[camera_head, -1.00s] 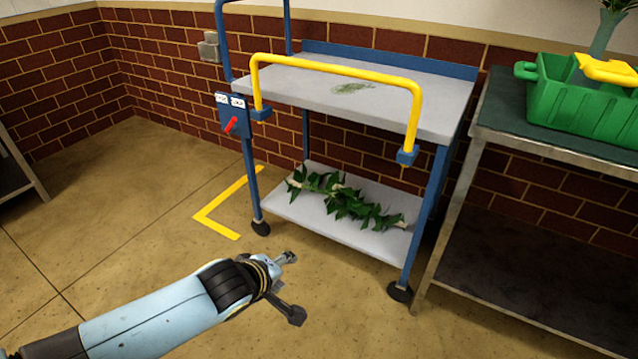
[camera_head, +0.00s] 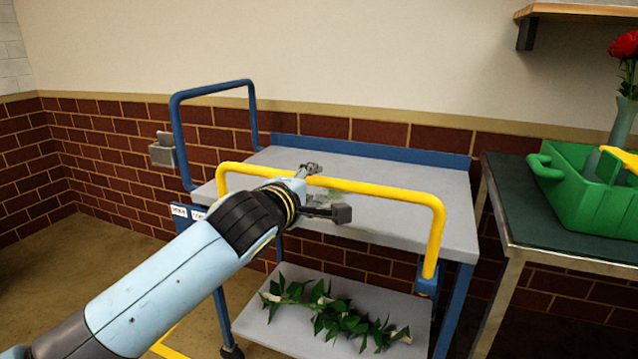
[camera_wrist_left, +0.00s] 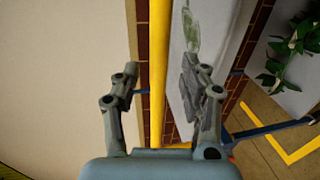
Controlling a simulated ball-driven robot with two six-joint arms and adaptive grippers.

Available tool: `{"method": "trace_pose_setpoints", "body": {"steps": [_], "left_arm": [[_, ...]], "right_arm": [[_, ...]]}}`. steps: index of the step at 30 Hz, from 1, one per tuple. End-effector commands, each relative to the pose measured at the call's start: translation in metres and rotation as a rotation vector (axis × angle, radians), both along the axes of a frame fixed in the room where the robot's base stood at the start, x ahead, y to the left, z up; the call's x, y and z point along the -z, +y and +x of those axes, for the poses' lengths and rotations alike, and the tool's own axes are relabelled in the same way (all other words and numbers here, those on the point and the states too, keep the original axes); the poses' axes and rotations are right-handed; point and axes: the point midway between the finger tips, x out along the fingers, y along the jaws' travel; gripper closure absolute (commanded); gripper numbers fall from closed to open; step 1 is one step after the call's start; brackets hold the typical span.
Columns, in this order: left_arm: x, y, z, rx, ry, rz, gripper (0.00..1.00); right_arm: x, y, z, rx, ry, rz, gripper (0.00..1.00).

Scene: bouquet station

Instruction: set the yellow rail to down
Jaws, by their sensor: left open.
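The yellow rail (camera_head: 385,189) is a U-shaped bar along the front of the blue and grey cart. It stands up above the level of the cart's top shelf (camera_head: 400,220). My left gripper (camera_head: 326,186) is open at the rail's top bar, left of its middle, and partly covers it. In the left wrist view the yellow rail (camera_wrist_left: 158,70) runs upright between the two open fingers (camera_wrist_left: 160,84); I cannot tell whether they touch it. The blue panel with white labels (camera_head: 188,213) at the cart's left is mostly hidden by my arm. My right gripper is not in view.
A leafy garland (camera_head: 330,312) lies on the cart's lower shelf (camera_head: 262,322). A dark green table (camera_head: 520,225) at the right bears a green crate (camera_head: 585,212); a vase (camera_head: 622,122) with a red flower shows there. A brick wall stands behind.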

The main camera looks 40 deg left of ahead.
Motion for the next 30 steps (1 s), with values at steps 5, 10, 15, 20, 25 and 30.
{"method": "trace_pose_setpoints", "body": {"steps": [5, 10, 15, 20, 25, 30], "left_arm": [[0.006, 0.006, 0.026, 0.0, 0.0, -0.001, 0.56], [0.008, 0.009, 0.037, 0.0, 0.001, -0.001, 0.56], [0.008, 0.009, 0.037, 0.0, 0.001, 0.0, 0.56], [0.008, 0.009, 0.037, 0.0, 0.001, 0.0, 0.65], [0.008, 0.009, 0.037, 0.0, 0.001, 0.0, 0.88], [0.008, 0.009, 0.037, 0.0, 0.001, 0.0, 1.0]], "right_arm": [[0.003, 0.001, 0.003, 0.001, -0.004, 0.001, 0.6], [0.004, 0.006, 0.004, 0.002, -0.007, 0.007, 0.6], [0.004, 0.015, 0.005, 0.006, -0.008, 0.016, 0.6], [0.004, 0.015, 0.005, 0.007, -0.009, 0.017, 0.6], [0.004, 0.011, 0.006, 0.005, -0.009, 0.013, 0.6], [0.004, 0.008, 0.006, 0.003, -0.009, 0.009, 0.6]]}}
